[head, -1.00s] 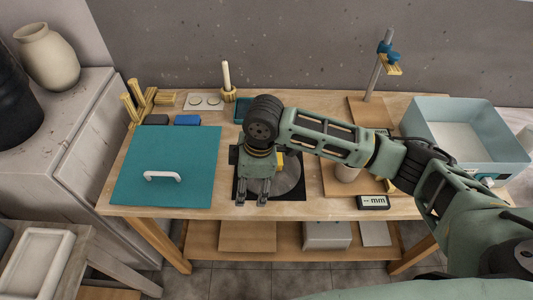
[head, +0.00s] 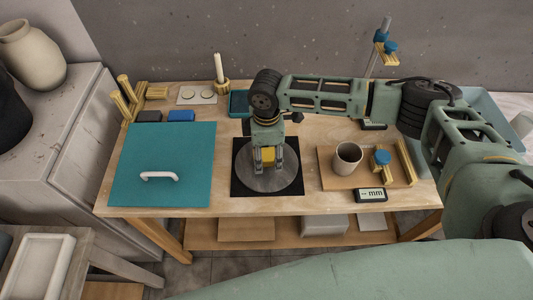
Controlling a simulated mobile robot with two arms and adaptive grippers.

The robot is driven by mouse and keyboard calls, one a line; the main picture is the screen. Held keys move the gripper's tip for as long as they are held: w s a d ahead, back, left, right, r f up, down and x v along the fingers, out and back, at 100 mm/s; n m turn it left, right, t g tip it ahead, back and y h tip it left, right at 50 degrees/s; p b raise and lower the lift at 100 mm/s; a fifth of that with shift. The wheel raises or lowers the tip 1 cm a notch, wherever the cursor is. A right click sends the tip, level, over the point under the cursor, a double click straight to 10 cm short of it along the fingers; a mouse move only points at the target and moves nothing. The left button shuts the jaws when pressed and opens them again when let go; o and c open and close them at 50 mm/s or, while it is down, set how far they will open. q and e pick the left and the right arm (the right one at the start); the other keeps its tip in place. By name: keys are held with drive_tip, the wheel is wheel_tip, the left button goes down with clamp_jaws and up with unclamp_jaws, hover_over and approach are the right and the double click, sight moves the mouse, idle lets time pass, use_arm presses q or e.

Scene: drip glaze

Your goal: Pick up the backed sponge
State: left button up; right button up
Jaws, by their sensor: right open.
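My right gripper (head: 268,166) points down over the round grey disc (head: 285,182), which lies on a black square mat (head: 238,188). Its fingers are open, one on each side of a small yellow block (head: 268,154), which looks like the sponge. I cannot tell whether the fingers touch it; the gripper body hides its upper part, and I cannot make out any backing. A blue block (head: 181,115) and a dark block (head: 149,115) lie at the back left of the table. My left gripper is out of view.
A teal board with a white handle (head: 160,176) covers the table's left. A gauge (head: 371,195) lies in front. A candle-like stick (head: 219,68) stands behind.

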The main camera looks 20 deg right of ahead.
sight(270, 155)
drive_tip(key=shift+f, duration=0.35)
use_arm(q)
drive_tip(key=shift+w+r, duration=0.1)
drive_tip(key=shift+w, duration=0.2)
use_arm(e)
drive_tip(key=shift+c, duration=0.2)
drive_tip(key=c, duration=1.2)
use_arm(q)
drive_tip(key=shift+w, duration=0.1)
